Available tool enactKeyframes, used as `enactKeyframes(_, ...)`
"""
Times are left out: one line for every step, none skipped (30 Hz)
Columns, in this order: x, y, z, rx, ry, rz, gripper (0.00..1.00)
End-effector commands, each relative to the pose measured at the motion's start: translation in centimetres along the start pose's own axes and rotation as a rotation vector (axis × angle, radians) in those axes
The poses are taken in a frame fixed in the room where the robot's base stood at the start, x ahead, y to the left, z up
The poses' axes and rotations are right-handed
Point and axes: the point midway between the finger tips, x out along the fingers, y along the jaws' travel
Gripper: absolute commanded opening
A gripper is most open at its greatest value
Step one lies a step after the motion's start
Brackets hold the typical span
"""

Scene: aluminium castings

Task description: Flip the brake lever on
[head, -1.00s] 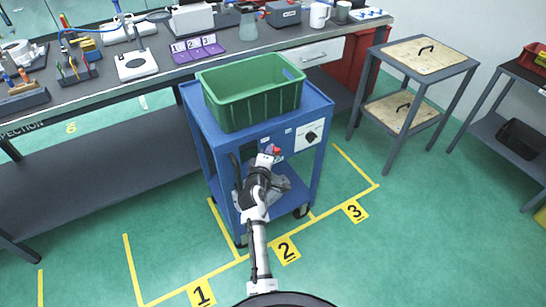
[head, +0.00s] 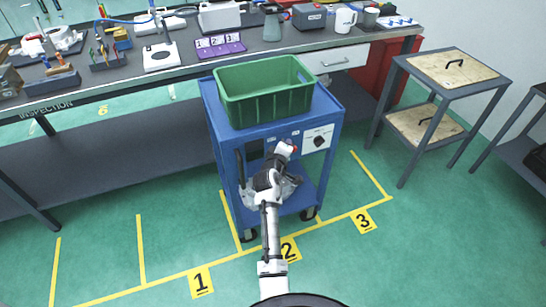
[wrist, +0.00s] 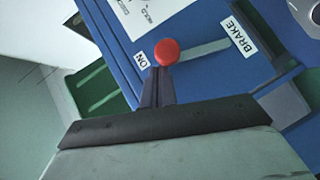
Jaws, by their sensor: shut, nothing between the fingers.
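The brake lever's red round knob (wrist: 166,52) is on the front of the blue cart (head: 228,145). It also shows in the head view as a small red spot (head: 294,148). In the wrist view a grey-green strip runs from the knob toward the "BRAKE" label (wrist: 241,37). The "ON" label (wrist: 142,60) is close beside the knob. My gripper (wrist: 157,82) is shut and empty, its fingertips right at the knob. I cannot tell whether they touch it. The fingers hide part of the cart front below the knob.
A green crate (head: 252,108) stands on the cart top. A long workbench (head: 100,88) stands behind, and a side table (head: 487,72) to the right. The marked floor in front is open.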

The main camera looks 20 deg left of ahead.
Motion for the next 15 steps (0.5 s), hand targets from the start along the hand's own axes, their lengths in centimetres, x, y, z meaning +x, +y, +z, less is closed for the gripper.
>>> enactKeyframes(0.2, 0.2, 0.3, 0.0, -0.002, 0.0, 0.0)
enactKeyframes(0.4, 0.3, 0.4, -0.001, -0.002, 0.001, 0.0)
enactKeyframes(0.5, 0.4, 0.6, -0.001, -0.001, 0.001, 0.0)
enactKeyframes(0.6, 0.4, 0.7, -0.001, -0.001, 0.001, 0.0)
enactKeyframes(0.7, 0.5, 0.9, -0.001, -0.001, 0.002, 0.0)
enactKeyframes(0.9, 0.5, 1.0, 0.0, -0.001, 0.001, 0.0)
enactKeyframes(1.0, 0.6, 1.1, 0.0, 0.0, 0.001, 0.0)
enactKeyframes(1.0, 0.6, 1.2, 0.0, 0.0, 0.001, 0.0)
enactKeyframes(1.1, 0.6, 1.3, 0.0, 0.0, 0.001, 0.0)
enactKeyframes(1.2, 0.6, 1.4, -0.001, -0.001, 0.001, 0.0)
enactKeyframes(1.3, 0.7, 1.5, -0.001, -0.001, 0.001, 0.0)
enactKeyframes(1.4, 0.7, 1.5, -0.001, -0.001, 0.001, 0.0)
enactKeyframes(1.4, 0.7, 1.6, -0.001, -0.001, 0.001, 0.0)
enactKeyframes(1.4, 0.7, 1.6, -0.001, 0.0, 0.001, 0.0)
enactKeyframes(1.5, 0.7, 1.7, -0.001, 0.0, 0.001, 0.0)
